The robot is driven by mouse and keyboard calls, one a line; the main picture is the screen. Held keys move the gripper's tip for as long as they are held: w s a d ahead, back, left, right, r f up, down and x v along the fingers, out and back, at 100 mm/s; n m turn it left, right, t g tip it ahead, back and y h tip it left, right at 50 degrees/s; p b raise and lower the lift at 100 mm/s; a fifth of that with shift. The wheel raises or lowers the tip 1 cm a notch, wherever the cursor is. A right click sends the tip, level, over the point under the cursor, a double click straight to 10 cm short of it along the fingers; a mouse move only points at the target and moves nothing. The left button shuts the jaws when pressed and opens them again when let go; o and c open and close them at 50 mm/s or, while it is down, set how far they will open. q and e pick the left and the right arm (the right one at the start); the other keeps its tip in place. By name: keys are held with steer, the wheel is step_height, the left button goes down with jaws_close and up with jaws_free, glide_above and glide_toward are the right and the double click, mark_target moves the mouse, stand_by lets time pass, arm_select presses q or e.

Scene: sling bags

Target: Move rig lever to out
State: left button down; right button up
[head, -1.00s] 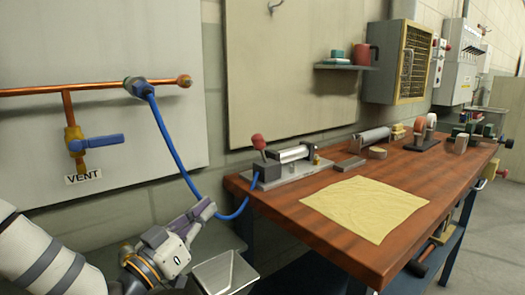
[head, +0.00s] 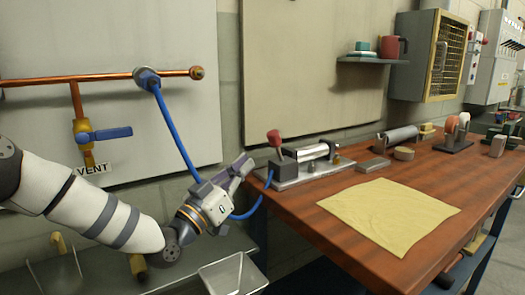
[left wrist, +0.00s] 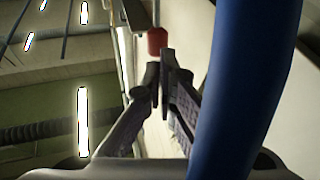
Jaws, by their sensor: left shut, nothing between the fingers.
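The rig lever, a short stem with a red knob (head: 273,136), stands on the dark block at the left end of the metal rig (head: 308,168) on the bench. It leans slightly left in the head view. The red knob also shows in the left wrist view (left wrist: 157,41), just beyond my fingertips. My left gripper (head: 246,164) is shut and empty, left of and a little below the knob, apart from it. Its fingers meet near the middle of the left wrist view (left wrist: 160,80). My right gripper is not in view.
A blue hose (head: 176,135) hangs from the copper pipe (head: 110,79) and loops behind my left gripper to the rig; it crosses the left wrist view closely (left wrist: 243,85). A yellow cloth (head: 388,210) lies on the wooden bench. A metal tray (head: 233,275) is below my gripper.

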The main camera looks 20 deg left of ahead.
mark_target(270, 141)
arm_select(q)
steer(key=x, duration=0.7)
steer(key=shift+w, duration=0.15)
steer(key=shift+r, duration=0.15)
